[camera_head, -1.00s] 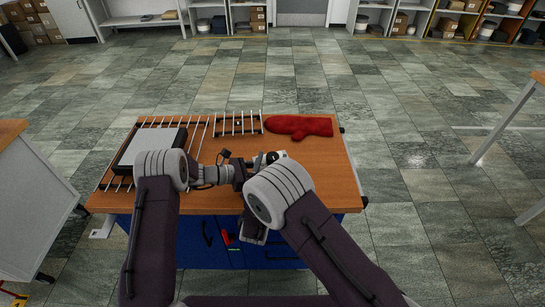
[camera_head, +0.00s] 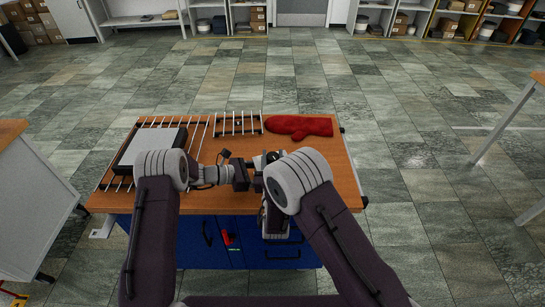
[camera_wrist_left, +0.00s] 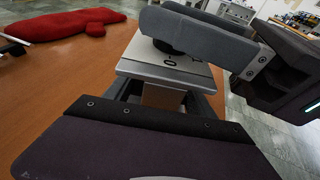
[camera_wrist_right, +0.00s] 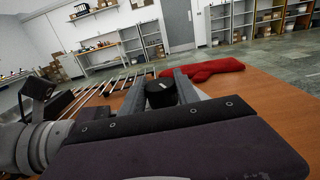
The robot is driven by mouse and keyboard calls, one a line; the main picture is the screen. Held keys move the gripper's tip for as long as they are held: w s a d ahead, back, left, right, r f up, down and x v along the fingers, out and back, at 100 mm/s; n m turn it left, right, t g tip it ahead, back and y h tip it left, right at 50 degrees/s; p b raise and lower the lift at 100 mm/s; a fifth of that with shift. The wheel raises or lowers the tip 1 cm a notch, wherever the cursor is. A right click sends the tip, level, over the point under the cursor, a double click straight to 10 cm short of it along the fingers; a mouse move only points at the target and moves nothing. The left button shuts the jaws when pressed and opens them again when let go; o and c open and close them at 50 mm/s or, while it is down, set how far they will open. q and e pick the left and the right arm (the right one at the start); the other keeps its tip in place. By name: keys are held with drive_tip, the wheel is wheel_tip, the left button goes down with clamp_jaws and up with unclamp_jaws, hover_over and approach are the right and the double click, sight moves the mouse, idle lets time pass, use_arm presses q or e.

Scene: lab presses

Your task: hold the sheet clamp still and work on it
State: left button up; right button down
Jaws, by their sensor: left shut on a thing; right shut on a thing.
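The sheet clamp (camera_wrist_left: 165,70) is a silver-grey block with a dark round knob (camera_wrist_right: 160,94) on top, at the table's front. In the left wrist view my left gripper (camera_wrist_left: 168,96) is shut on the clamp's body, one finger on each side. My right gripper (camera_wrist_right: 160,84) is shut on the knob, which sits between its two grey fingers in the right wrist view. Its grey fingers also cross above the clamp in the left wrist view. In the head view my wrists hide most of the clamp.
A red oven mitt (camera_head: 300,126) lies at the table's back right. A small wire rack (camera_head: 238,124) stands beside it. A grey, dark-edged box (camera_head: 150,148) sits on a larger rack at the left. The wooden top (camera_head: 335,170) is clear at the right.

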drive_tip(key=shift+n+y, duration=0.8)
drive_tip(key=shift+y, duration=0.4)
drive_tip(key=c, duration=0.9)
unclamp_jaws()
drive_tip(key=s+d, duration=0.1)
drive_tip(key=s, duration=1)
drive_tip(key=shift+s+d, duration=0.4)
